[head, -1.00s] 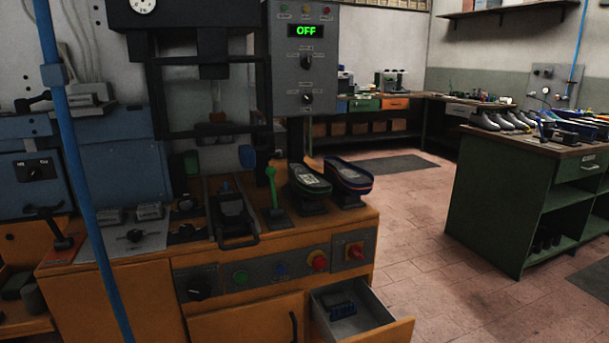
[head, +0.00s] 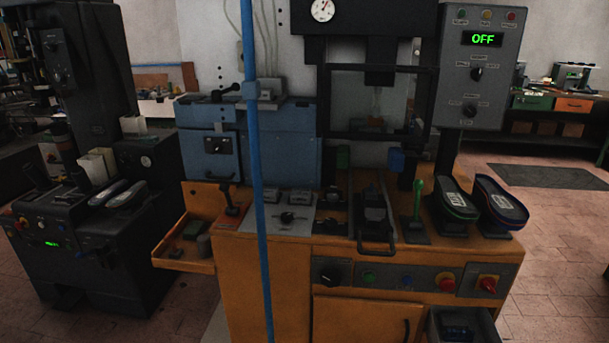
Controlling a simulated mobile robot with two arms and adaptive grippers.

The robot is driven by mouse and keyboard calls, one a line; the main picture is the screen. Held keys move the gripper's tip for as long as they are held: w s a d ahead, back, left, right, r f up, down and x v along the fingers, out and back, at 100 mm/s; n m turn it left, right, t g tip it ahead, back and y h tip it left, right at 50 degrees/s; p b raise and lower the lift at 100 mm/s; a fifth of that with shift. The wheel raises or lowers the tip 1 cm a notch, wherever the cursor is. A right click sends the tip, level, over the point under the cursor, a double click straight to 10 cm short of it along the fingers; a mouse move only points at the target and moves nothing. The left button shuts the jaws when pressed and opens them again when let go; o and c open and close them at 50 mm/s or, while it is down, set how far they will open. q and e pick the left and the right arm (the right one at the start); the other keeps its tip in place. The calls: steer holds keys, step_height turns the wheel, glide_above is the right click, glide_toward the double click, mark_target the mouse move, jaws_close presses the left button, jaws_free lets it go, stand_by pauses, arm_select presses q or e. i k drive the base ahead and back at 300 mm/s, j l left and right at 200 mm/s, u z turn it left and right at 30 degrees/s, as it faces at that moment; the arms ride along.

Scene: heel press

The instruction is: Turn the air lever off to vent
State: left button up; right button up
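The heel press with its orange cabinet (head: 265,290) stands in the middle of the head view. A vertical blue pipe (head: 258,200) runs in front of it, with a blue fitting at about the height of the blue box's top. A black-handled lever (head: 228,93) shows beside that fitting, on or above the blue box (head: 285,145). Other levers are a black-handled one (head: 231,205) on the left of the cabinet top and an upright green one (head: 417,205) at the right. I cannot tell from the labels which is the air lever. Neither gripper is in view.
A control box (head: 487,110) reads OFF in green. Two shoe-shaped pieces (head: 500,202) lie at the cabinet's right. An open drawer (head: 465,325) juts out low at the right, an orange side tray (head: 185,255) at the left. A black machine (head: 90,240) stands further left. Floor at the right is clear.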

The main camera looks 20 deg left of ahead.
mark_target(223, 187)
steer(key=u, duration=1.3)
